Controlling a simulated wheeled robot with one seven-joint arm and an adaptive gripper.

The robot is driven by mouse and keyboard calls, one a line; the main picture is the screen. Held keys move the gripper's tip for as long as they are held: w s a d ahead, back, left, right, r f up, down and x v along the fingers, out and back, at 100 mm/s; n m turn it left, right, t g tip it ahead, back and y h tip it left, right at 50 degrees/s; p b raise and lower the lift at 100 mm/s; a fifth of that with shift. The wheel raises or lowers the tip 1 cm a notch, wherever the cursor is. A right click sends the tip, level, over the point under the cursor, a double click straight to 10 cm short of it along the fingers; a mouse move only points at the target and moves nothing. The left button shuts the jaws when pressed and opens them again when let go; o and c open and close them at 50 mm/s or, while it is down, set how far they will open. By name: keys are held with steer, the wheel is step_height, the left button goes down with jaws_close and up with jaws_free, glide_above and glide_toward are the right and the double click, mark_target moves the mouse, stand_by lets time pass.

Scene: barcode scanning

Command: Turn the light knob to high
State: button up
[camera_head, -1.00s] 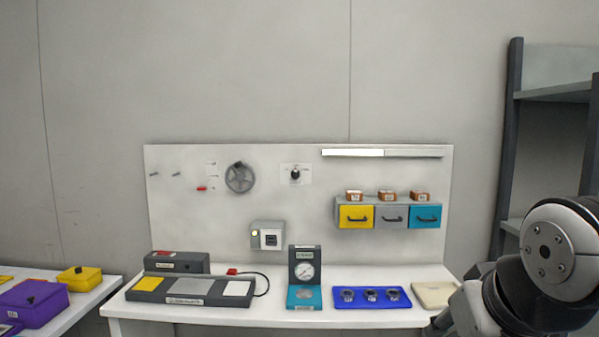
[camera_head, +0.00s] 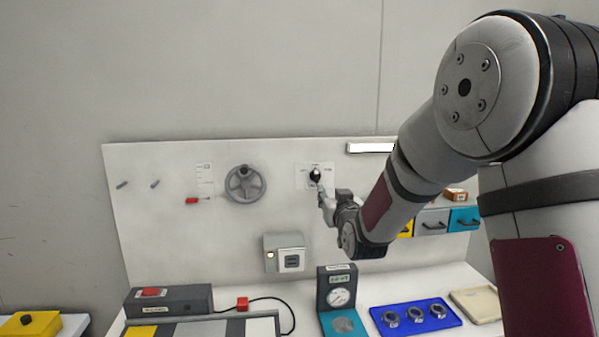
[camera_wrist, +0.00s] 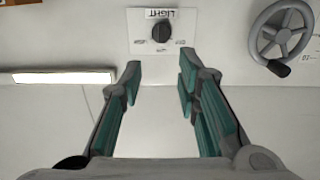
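The light knob (camera_head: 315,174) is a small black dial on a white label plate on the upright white panel. In the wrist view the knob (camera_wrist: 161,33) sits just beyond my fingertips, centred between them, with the word LIGHT on its plate upside down. My gripper (camera_wrist: 158,72) is open, its two teal-padded fingers spread apart with nothing between them. In the head view my gripper (camera_head: 322,190) is just below and in front of the knob, and partly covers its plate. The light bar (camera_wrist: 63,77) shows bright at one end.
A grey handwheel (camera_head: 246,184) is on the panel left of the knob. A grey switch box (camera_head: 284,252) is below. A gauge (camera_head: 338,297) and a blue tray (camera_head: 415,316) stand on the table. My arm hides part of the drawers (camera_head: 432,222).

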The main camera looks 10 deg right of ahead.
mark_target(317, 177)
steer(key=w, duration=1.4)
steer(key=shift+w+a, duration=0.15)
steer(key=shift+w, duration=0.05)
steer(key=shift+c, duration=0.6)
jaws_close()
